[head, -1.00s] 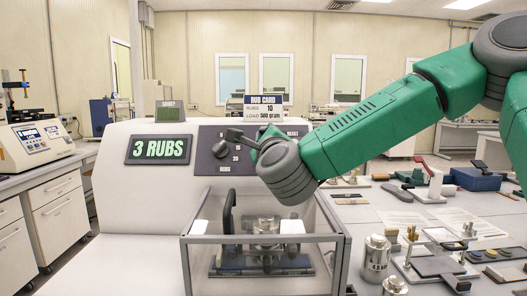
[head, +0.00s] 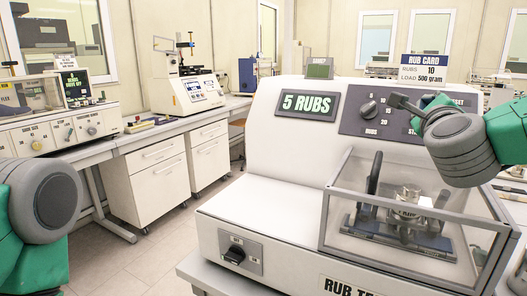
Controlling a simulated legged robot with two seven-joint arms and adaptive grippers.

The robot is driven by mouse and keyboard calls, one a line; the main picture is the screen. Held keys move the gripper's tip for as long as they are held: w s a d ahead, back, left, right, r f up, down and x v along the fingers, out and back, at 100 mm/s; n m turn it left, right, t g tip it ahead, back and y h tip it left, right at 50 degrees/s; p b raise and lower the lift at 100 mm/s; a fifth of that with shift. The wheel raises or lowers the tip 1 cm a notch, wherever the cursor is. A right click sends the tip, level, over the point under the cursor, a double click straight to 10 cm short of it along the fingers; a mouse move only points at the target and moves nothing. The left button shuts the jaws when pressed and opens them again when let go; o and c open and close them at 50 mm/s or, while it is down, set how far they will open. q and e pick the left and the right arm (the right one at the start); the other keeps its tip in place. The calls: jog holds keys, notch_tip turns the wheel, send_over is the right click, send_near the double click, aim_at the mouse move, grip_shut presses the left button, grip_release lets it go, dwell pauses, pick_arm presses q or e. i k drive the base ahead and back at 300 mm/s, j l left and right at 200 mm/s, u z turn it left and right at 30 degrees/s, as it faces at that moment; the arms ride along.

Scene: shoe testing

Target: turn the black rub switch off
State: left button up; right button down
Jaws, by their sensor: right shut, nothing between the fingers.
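The rub tester (head: 265,140) is a large white machine in the middle and right of the head view. Its black switch (head: 235,256) sits on a small grey plate low on the front face. The small marks on the plate are hard to read. The display (head: 307,104) reads "5 RUBS". My right gripper (head: 402,103) is shut and empty in front of the upper dark panel, just right of the black dial (head: 368,109), well above and right of the switch. My left arm enters at the left edge; its gripper is out of view.
A clear-walled guard (head: 335,205) encloses the rubbing head at the right of the machine. A rub card (head: 424,68) stands on top, reading 10 rubs, 500 gram. Another instrument (head: 60,120) stands on the left bench. The space before the switch looks clear.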

aim_at(236, 256)
jog(key=k+j, duration=0.25)
jog(key=k, duration=0.15)
jog(key=k+j, duration=0.3)
jog(key=k, duration=0.15)
